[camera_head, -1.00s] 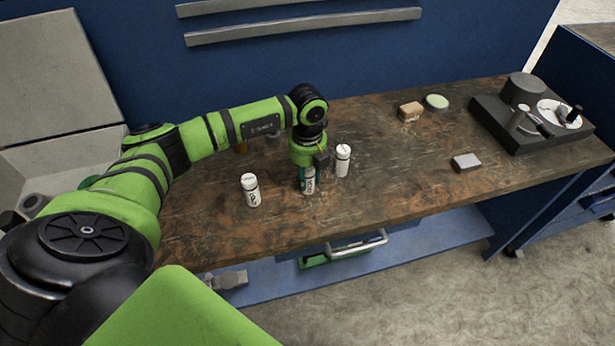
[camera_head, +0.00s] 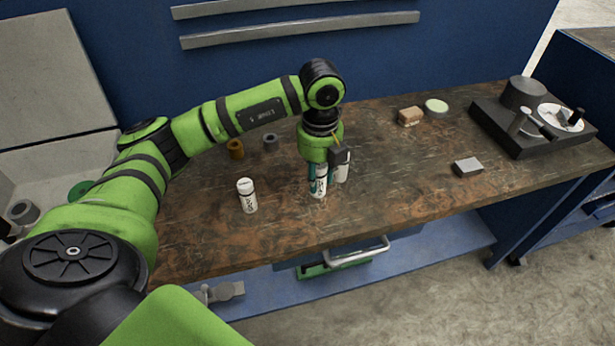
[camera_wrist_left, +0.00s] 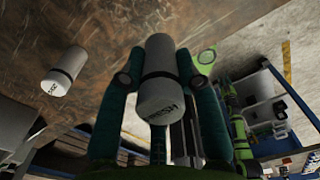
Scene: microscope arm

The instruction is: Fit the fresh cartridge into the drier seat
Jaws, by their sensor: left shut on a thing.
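My left gripper (camera_head: 318,188) is shut on a white cylindrical cartridge (camera_head: 320,178), held upright above the wooden bench. In the left wrist view the cartridge (camera_wrist_left: 160,85) sits between the two dark green fingers, with a black band and lettering that reads like FRESH. Whether its base clears the bench top I cannot tell. A second white cartridge (camera_head: 247,196) stands to the left; a similar one also shows in the left wrist view (camera_wrist_left: 65,70). A third white cylinder (camera_head: 343,172) is partly hidden behind the gripper. No drier seat can be made out with certainty. My right gripper is out of view.
A dark apparatus (camera_head: 505,140) with a round housing and white dial stands at the bench's right end. A grey block (camera_head: 468,167), a cardboard box (camera_head: 411,116) and a green-topped disc (camera_head: 436,106) lie nearby. Brown (camera_head: 235,149) and grey (camera_head: 270,141) cylinders stand behind.

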